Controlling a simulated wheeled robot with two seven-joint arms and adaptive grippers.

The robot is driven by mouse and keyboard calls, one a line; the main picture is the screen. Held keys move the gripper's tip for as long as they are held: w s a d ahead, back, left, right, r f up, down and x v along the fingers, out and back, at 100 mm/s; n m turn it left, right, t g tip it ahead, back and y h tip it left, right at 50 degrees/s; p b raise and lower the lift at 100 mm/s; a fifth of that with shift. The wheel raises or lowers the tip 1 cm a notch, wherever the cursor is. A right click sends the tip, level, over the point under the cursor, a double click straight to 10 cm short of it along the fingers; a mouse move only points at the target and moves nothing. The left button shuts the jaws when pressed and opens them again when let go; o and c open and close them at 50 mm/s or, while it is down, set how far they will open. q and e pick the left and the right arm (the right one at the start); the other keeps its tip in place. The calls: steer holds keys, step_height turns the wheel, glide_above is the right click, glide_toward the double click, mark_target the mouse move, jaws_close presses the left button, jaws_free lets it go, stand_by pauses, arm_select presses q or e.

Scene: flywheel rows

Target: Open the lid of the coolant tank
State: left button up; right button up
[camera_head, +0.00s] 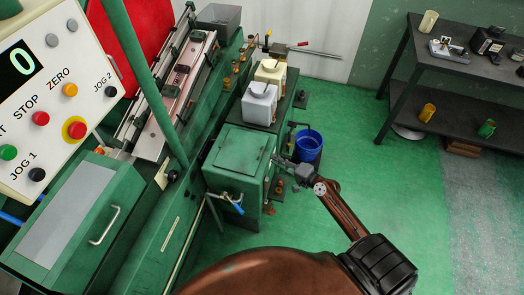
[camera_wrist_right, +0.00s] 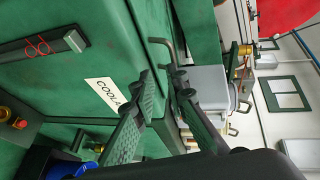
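The coolant tank (camera_head: 232,190) is a green box in the middle of the head view. Its flat lid (camera_head: 240,150) looks closed. The right wrist view shows the tank side close up, with a white label (camera_wrist_right: 108,92) reading "COOLA", partly cut off by a finger. A thin, dark bent handle (camera_wrist_right: 160,43) stands at the tank edge, just beyond my fingertips. My right gripper (camera_head: 281,161) is at the tank's right upper edge. In the right wrist view its fingers (camera_wrist_right: 161,80) have a narrow gap between the tips, with nothing clearly held. My left gripper is out of view.
A grey container (camera_head: 259,104) and a cream one (camera_head: 270,72) stand behind the tank. A blue bucket (camera_head: 308,146) is on the floor to its right. A control panel (camera_head: 50,90) and machine fill the left.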

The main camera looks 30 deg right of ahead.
mark_target(262, 150)
steer(key=w+a, duration=0.1)
steer(key=w, duration=0.1)
steer(key=w+a, duration=0.1)
steer(key=w, duration=0.2)
steer(key=w+a, duration=0.1)
steer(key=w, duration=0.1)
steer(key=shift+w+r, duration=0.15)
steer(key=shift+w, duration=0.2)
steer(key=shift+c, duration=0.7)
jaws_close()
